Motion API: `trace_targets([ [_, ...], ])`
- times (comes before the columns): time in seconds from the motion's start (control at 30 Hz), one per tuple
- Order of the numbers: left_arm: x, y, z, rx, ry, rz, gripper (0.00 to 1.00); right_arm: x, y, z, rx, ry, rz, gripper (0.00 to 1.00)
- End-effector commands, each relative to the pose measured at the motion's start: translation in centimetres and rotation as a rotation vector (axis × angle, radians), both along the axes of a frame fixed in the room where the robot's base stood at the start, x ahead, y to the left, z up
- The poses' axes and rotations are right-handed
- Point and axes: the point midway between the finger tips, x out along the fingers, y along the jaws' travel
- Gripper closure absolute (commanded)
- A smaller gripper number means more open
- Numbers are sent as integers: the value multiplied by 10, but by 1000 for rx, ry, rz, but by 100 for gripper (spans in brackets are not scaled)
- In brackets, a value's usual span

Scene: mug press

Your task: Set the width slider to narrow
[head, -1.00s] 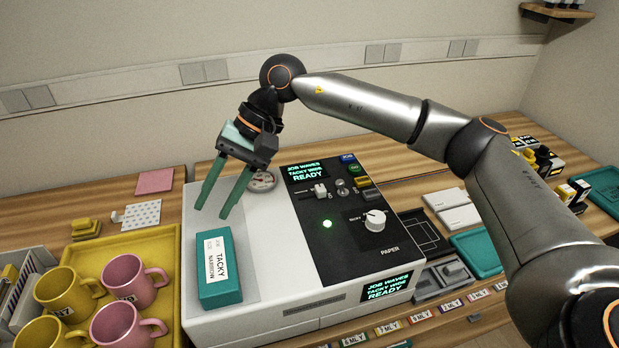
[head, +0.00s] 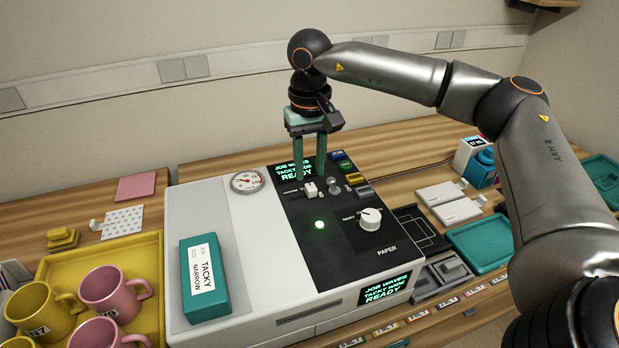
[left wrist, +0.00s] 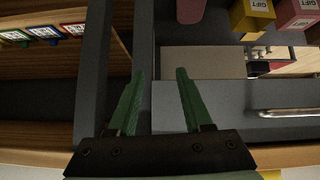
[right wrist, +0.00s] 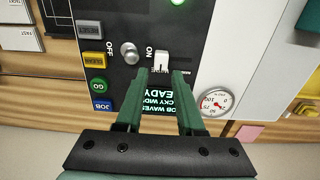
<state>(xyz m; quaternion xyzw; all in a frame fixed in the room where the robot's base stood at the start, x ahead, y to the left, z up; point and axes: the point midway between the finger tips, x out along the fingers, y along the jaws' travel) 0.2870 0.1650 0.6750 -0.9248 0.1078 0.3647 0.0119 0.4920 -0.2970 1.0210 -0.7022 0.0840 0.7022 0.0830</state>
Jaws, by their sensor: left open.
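The width slider's white knob (head: 310,190) stands on the black panel of the press (head: 341,248), just in front of the upper display (head: 295,171), which reads "JOB WAVES, TACKY WIDE, READY". The slot shows to the left of the knob. My right gripper (head: 311,179) points down over the slider, fingers apart. In the right wrist view the knob (right wrist: 161,63) lies in line with the gap between the fingertips (right wrist: 160,72); I cannot tell whether they touch it. My left gripper (left wrist: 160,74) is open and empty in the left wrist view, away from the press.
A metal toggle (head: 333,189), coloured buttons (head: 345,167) and a white dial (head: 370,219) are close to the slider. A teal box labelled "TACKY NARROW" (head: 206,278) lies on the press's left part. A gauge (head: 245,182) stands behind it. Mugs (head: 112,288) fill a yellow tray at left.

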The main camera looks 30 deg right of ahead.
Motion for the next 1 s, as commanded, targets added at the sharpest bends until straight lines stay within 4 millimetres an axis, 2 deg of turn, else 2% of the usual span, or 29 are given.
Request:
trace_targets([
  [0.1,0,0,1,-1,-1,-1,50,0,0,-19,0,2,0,62],
  [0.23,0,0,1,0,-2,-1,50,0,0,-30,1,1,0,62],
  [0.6,1,0,2,-1,-5,-1,50,0,0,-35,1,0,0,64],
  [0.9,1,0,2,-1,-6,0,50,0,0,-34,1,0,0,97],
  [1.0,1,0,2,-1,-6,0,50,0,0,-34,1,0,-1,100],
])
